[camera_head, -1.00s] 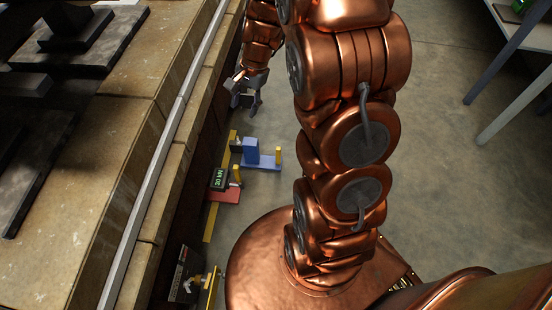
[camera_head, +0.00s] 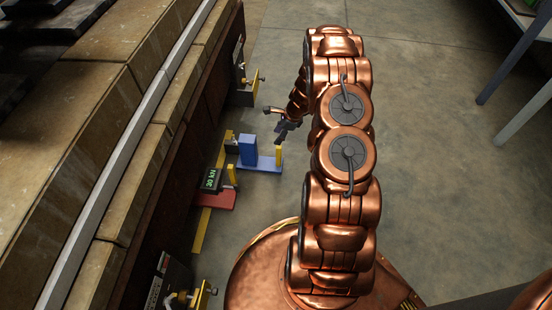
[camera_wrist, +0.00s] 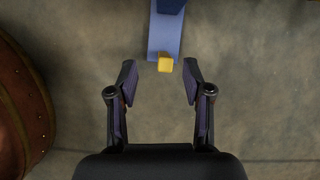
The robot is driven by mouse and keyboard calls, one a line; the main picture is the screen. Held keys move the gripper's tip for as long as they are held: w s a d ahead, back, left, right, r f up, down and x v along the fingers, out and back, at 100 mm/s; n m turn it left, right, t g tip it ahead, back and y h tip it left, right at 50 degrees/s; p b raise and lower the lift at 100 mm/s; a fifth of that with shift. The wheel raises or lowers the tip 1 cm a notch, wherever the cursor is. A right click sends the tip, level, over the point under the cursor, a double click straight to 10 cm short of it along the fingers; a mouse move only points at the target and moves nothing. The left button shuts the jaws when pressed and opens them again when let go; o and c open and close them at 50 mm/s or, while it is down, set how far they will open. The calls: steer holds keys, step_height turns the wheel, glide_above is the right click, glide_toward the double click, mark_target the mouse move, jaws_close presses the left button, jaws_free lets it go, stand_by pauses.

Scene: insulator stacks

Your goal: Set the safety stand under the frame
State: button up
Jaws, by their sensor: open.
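The likely safety stand is a blue block (camera_head: 247,150) on a flat blue base (camera_head: 268,163) with a yellow post (camera_head: 279,156) at its right end. It stands on the floor beside the long, stone-topped frame (camera_head: 150,160). My gripper (camera_head: 283,132) is just above and beyond the post in the head view. In the wrist view my gripper (camera_wrist: 160,80) is open and empty. The yellow post (camera_wrist: 165,65) lies at the mouth between its fingertips, and the blue base (camera_wrist: 164,35) runs away from it. The fingers show no clear contact with the post.
A red-based unit (camera_head: 217,198) with a yellow post and a "30 kN" display (camera_head: 211,179) sits nearer me on a yellow strip (camera_head: 200,230). Dark boxes with yellow fittings stand along the frame, one farther away (camera_head: 244,88) and one nearer (camera_head: 172,285). The floor (camera_head: 430,170) at right is clear.

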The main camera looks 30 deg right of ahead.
steer(key=m+b, duration=0.2)
glide_above(277, 152)
steer(key=d, duration=0.3)
step_height(277, 152, down, 6)
steer(key=x, duration=0.2)
steer(key=b+x, duration=0.1)
steer(key=x, duration=0.1)
steer(key=s+x, duration=0.1)
steer(key=shift+w+a+f, duration=0.15)
steer(key=shift+f, duration=0.35)
steer(key=shift+b+x, duration=0.55)
steer(key=shift+x, duration=0.35)
steer(key=shift+w, duration=0.15)
steer(key=shift+c, duration=0.3)
jaws_close()
